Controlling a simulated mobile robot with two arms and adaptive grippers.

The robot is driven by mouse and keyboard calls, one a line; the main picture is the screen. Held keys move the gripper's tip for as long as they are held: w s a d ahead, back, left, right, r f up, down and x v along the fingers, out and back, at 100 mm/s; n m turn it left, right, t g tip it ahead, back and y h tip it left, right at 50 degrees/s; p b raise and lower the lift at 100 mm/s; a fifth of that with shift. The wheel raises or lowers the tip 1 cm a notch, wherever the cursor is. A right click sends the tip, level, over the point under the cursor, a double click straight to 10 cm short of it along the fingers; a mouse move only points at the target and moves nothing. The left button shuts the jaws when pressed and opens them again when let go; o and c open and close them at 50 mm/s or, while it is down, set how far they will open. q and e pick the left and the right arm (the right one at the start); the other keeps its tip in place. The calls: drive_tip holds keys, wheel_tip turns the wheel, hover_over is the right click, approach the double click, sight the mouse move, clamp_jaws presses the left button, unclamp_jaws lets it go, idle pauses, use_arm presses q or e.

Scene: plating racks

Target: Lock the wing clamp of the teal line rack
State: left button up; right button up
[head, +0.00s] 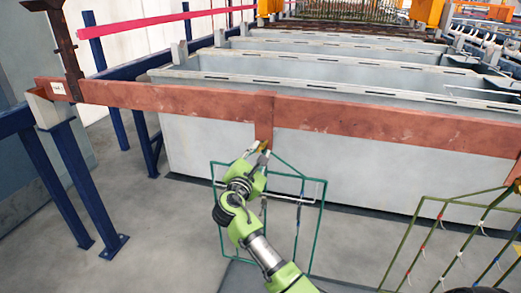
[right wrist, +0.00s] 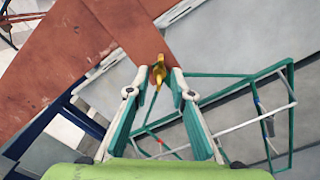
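The teal line rack (head: 321,225) hangs below the copper-coloured bar (head: 170,99) at its middle drop, partly hidden by my right arm. It also shows in the right wrist view (right wrist: 290,110). Its wing clamp is the small yellow piece (right wrist: 158,72) at the lower end of the drop; in the head view it is small and partly covered by the fingers. My right gripper (right wrist: 156,84) is open, one finger on each side of the yellow clamp with gaps visible. It also shows in the head view (head: 257,149). My left gripper is not in view.
An olive rack (head: 420,232) hangs from the bar's right end. Grey tanks (head: 210,145) stand behind the bar. A blue post (head: 80,185) supports its left end. The floor (head: 150,235) at left is clear.

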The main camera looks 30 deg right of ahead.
drive_tip(key=shift+w+d, duration=0.45)
drive_tip(key=shift+d, duration=0.1)
clamp_jaws()
